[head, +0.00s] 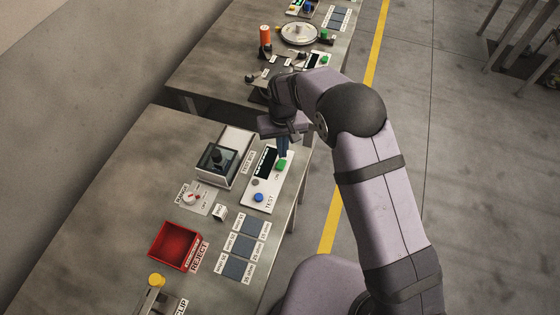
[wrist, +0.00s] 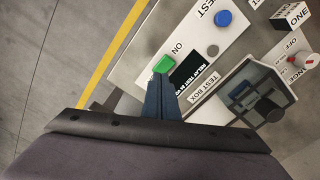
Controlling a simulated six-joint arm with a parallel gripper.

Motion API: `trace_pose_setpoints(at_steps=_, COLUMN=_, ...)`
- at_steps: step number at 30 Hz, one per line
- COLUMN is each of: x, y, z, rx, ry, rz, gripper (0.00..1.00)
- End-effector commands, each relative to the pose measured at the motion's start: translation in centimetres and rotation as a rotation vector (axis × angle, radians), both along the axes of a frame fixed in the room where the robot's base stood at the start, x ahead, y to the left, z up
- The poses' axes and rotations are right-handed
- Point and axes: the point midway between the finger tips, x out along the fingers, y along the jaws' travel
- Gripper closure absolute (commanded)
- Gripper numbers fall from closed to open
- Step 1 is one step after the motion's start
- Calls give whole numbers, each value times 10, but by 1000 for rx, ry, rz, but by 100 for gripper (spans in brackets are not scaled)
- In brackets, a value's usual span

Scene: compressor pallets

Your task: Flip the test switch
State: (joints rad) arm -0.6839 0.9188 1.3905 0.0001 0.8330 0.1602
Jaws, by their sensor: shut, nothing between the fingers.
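The white test panel (head: 263,206) lies on the near table, with labels ON and TEST. A green switch (head: 281,165) sits at its ON end; it also shows in the wrist view (wrist: 163,64). A blue button (head: 258,197) and a small grey round part (head: 255,182) are on the same panel, beside a dark display (wrist: 188,72). My gripper (head: 283,153) is shut and empty, pointing down at the ON end. In the wrist view its blue fingertips (wrist: 160,79) are right beside the green switch; I cannot tell whether they touch it.
The test box (head: 238,145) with a dark part inside stands beside the panel. A red reject bin (head: 175,245), a labelled dial (head: 190,197), a small white cube (head: 219,213) and dark label pads (head: 240,246) are nearby. A second table with other equipment stands beyond.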

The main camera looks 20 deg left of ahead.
Motion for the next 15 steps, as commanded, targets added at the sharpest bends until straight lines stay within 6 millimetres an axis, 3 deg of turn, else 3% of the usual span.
trace_pose_setpoints(at_steps=15, x=0, y=0, z=34, rx=0, ry=0, rz=0, gripper=100)
